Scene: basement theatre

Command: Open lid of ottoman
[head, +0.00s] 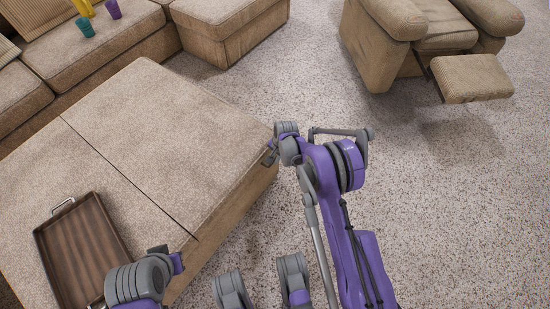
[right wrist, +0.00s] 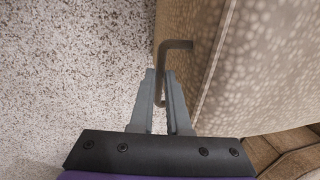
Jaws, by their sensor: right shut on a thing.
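The large tan fabric ottoman (head: 251,198) fills the left of the head view. A dark seam splits its flat top, and the lid half (head: 170,125) on the far side lies level and closed. In the right wrist view a thin dark bent metal handle (right wrist: 178,45) sticks out from the ottoman's side (right wrist: 240,60). My right gripper (head: 270,153) is at the ottoman's right corner; in the right wrist view its fingers (right wrist: 161,76) are shut on the handle. My left gripper (head: 166,256) is low over the ottoman's front edge, its fingers mostly hidden.
A brown striped wooden tray (head: 82,250) with metal handles lies on the ottoman's near half. A tan sofa (head: 90,55) with several coloured cups stands behind. A recliner (head: 400,60) with its footrest (head: 470,78) out is at the upper right. The speckled carpet (head: 470,200) at right is clear.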

